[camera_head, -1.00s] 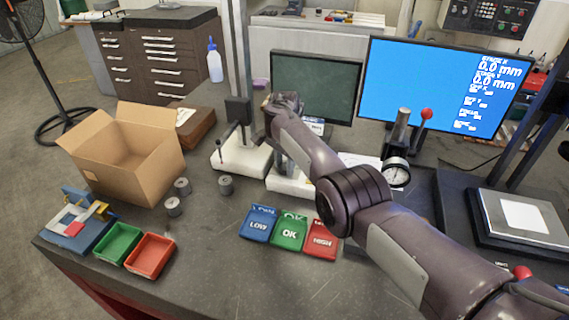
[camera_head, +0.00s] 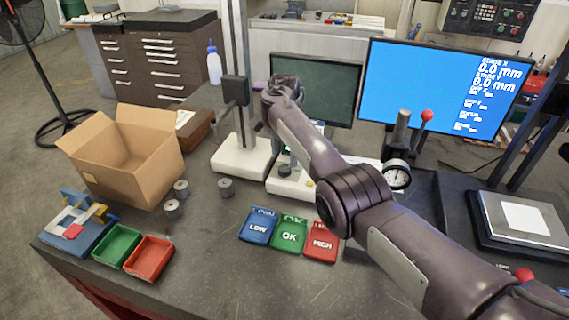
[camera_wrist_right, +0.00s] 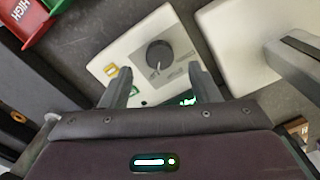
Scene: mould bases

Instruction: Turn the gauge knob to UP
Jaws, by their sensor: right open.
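The gauge knob (camera_wrist_right: 159,54) is a dark round dial on a grey plate on a white base (camera_wrist_right: 122,48). A light mark shows near its lower edge in the right wrist view; the lettering around it is too small to read. I see no contact with the knob. My left gripper is not in view.
A stand with a white base (camera_head: 240,158) and upright column is just left. LOW (camera_head: 257,228), OK (camera_head: 289,236) and HIGH (camera_head: 321,243) trays lie in front. A cardboard box (camera_head: 125,160) and grey cylinders (camera_head: 226,187) are further left. A dial gauge (camera_head: 396,174) stands right.

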